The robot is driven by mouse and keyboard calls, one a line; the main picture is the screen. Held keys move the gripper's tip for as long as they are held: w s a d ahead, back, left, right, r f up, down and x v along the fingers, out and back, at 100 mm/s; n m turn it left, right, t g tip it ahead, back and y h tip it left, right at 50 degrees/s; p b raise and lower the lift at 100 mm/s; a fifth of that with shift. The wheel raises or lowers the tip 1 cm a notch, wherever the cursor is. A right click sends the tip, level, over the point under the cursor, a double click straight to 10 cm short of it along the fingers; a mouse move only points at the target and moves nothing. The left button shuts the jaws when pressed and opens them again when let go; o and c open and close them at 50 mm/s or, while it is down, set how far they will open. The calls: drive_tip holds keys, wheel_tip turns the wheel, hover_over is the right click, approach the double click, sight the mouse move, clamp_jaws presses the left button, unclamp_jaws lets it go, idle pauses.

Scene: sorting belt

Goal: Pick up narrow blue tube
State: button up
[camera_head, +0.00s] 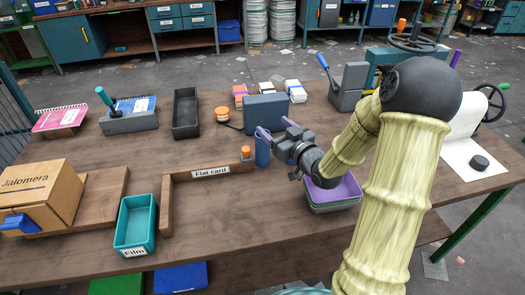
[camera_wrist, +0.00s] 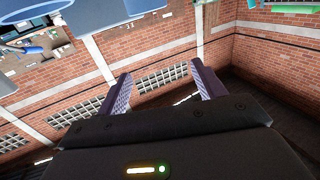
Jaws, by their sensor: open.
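A narrow blue tube (camera_head: 262,153) stands upright on the wooden table near its middle, at the right end of the "Flat card" holder. My gripper (camera_head: 272,127) is just above and beside its top in the head view, with its purple fingers pointing left. The fingers are apart with nothing between them; whether one touches the tube I cannot tell. In the wrist view the open fingers (camera_wrist: 160,70) frame only brick wall and grating. A blurred blue shape (camera_wrist: 95,12) fills the top left there; I cannot tell what it is.
A small orange-capped item (camera_head: 246,152) stands left of the tube. A blue-grey block (camera_head: 267,113) is behind it. A purple tray (camera_head: 338,193) lies below my wrist. A teal "Film" bin (camera_head: 135,224) is at front left. The table's front middle is clear.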

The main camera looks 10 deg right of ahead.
sight(263, 149)
wheel_tip(263, 149, down, 8)
drive_tip(key=w, duration=0.1)
drive_tip(key=shift+a+r+b, duration=0.15)
drive_tip(key=shift+a+b, duration=0.1)
drive_tip(key=shift+b, duration=0.15)
drive_tip(key=shift+w, duration=0.15)
drive_tip(key=x, duration=0.6)
drive_tip(key=shift+p, duration=0.35)
drive_tip(key=c, duration=1.3)
